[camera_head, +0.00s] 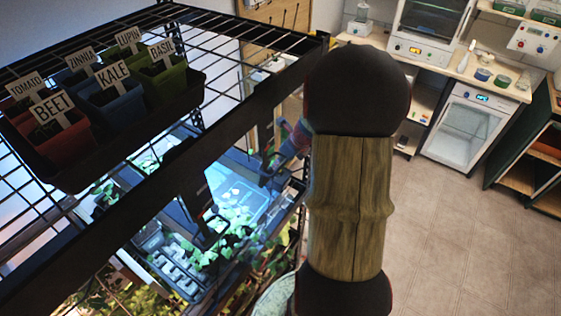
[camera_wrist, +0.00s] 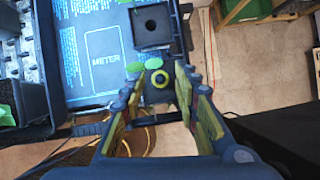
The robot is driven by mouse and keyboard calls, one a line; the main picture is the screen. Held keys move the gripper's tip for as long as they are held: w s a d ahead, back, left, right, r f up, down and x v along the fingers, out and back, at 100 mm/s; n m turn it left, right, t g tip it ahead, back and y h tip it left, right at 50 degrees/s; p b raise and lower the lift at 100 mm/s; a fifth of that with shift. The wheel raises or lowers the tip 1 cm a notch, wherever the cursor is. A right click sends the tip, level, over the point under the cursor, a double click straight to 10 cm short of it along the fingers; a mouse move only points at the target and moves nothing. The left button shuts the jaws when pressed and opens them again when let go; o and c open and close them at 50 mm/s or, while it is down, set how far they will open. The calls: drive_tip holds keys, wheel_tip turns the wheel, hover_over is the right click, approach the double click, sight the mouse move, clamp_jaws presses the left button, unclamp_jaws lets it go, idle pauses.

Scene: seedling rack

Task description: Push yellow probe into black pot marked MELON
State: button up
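A black square pot or holder (camera_wrist: 137,38) with a dark inside stands just beyond the ring. No MELON label is readable in either view. In the head view my own arm covers much of the middle, and I cannot make out the probe.
The blue mat marked METER (camera_wrist: 85,75) lies left of the ring. Black trays (camera_wrist: 32,98) stand at the far left. In the head view, several labelled pots, BEET (camera_head: 68,143) and KALE (camera_head: 122,112) among them, stand on the upper wire shelf, above the lit shelf. Floor (camera_head: 440,245) is clear at right.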

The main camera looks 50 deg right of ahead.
drive_tip(key=shift+o, duration=0.5)
drive_tip(key=shift+r, duration=0.1)
drive_tip(key=shift+s+r, duration=0.15)
drive_tip(key=shift+r, duration=0.2)
drive_tip(key=v, duration=1.1)
drive_tip(key=shift+s, duration=0.1)
